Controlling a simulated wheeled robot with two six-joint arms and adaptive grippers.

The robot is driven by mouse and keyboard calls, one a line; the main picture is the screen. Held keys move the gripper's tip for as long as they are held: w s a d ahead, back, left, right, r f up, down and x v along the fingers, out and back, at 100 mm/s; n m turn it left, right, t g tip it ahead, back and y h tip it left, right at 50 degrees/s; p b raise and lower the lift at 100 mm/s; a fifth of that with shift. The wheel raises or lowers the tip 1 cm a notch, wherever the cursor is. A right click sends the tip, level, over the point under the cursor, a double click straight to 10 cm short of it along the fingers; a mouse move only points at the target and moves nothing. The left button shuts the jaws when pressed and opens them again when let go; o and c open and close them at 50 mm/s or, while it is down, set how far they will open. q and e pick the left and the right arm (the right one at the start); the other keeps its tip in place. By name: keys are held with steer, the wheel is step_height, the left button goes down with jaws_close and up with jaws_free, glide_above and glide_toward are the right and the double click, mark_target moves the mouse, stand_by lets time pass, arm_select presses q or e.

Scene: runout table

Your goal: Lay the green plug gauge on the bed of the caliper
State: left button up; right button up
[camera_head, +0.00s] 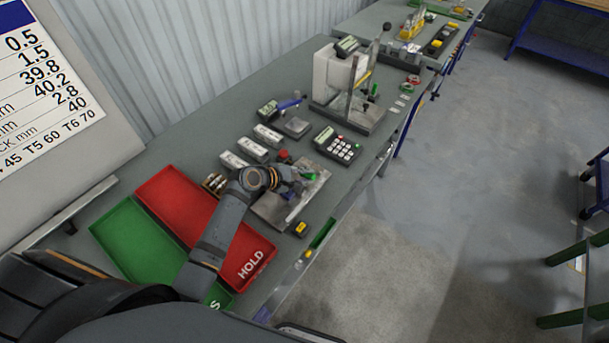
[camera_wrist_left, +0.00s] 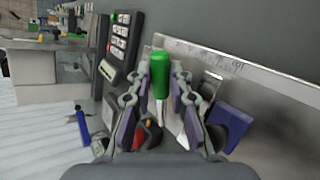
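The green plug gauge has a green handle (camera_wrist_left: 162,72) and a pale metal end, which shows between my left fingers in the left wrist view. My left gripper (camera_wrist_left: 163,80) has its fingertips against both sides of the handle. In the head view the green end (camera_head: 308,176) shows just beside the left gripper (camera_head: 296,182), above the caliper's plate. The caliper is a flat grey metal plate (camera_head: 269,211) with a bright graduated bar (camera_wrist_left: 255,68) and a blue part (camera_wrist_left: 230,121). The arm covers part of it. Whether the gauge touches the bed cannot be told. My right gripper is not visible.
A red HOLD tray (camera_head: 240,245) and a green tray (camera_head: 140,240) lie on the left. A keypad box (camera_head: 338,145), several grey blocks (camera_head: 252,149) and a measuring stand (camera_head: 340,85) are farther back. A yellow-and-black item (camera_head: 300,229) lies near the table's front edge.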

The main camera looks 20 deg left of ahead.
arm_select(q)
steer(key=o, duration=0.5)
steer(key=shift+v, duration=6)
